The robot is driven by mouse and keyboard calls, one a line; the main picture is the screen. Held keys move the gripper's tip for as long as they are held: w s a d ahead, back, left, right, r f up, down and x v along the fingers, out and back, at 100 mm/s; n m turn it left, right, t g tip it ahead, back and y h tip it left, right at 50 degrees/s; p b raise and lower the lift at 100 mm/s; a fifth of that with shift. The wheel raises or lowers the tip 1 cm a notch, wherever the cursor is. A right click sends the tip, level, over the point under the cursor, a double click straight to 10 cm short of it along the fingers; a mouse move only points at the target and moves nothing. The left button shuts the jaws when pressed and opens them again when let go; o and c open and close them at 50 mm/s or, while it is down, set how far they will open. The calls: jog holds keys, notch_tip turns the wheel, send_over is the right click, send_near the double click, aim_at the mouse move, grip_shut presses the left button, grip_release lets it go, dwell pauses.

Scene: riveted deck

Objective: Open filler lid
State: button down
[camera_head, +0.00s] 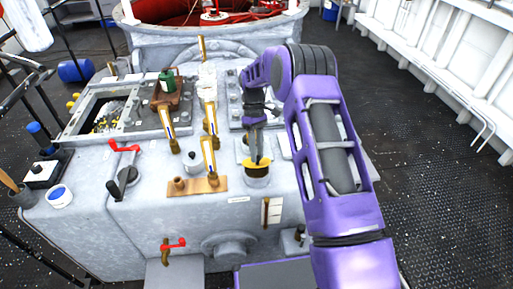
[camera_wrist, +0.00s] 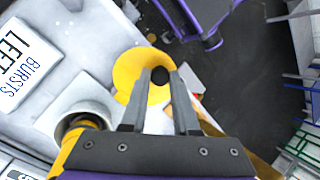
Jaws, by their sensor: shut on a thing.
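The filler lid is a yellow disc (camera_head: 262,162) with a black knob, on the right half of the grey machine top in the head view. Below it a short round neck (camera_head: 257,182) shows, with a dark band. In the wrist view the yellow lid (camera_wrist: 129,72) lies beyond my fingers, and its black knob (camera_wrist: 159,75) is between the fingertips. My gripper (camera_head: 255,158) points down at the lid and is shut on the knob. I cannot tell whether the lid still touches the neck.
Brass levers (camera_head: 209,157) stand left of the lid. A red-handled crank (camera_head: 124,148) and an open hatch (camera_head: 105,117) are further left. In the wrist view a pale round fitting (camera_wrist: 84,105) sits close by my gripper, beside a lettered label (camera_wrist: 24,62). Dark deck (camera_head: 425,165) lies clear at right.

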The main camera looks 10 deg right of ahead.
jog(key=shift+w+r+g, duration=0.2)
jog(key=shift+w+g, duration=0.05)
jog(key=shift+g, duration=0.15)
jog(key=c, duration=0.7)
grip_release()
jog(key=shift+o, duration=0.2)
jog(key=p+v, duration=0.1)
jog(key=v, duration=1.1)
jog(key=shift+w, duration=0.1)
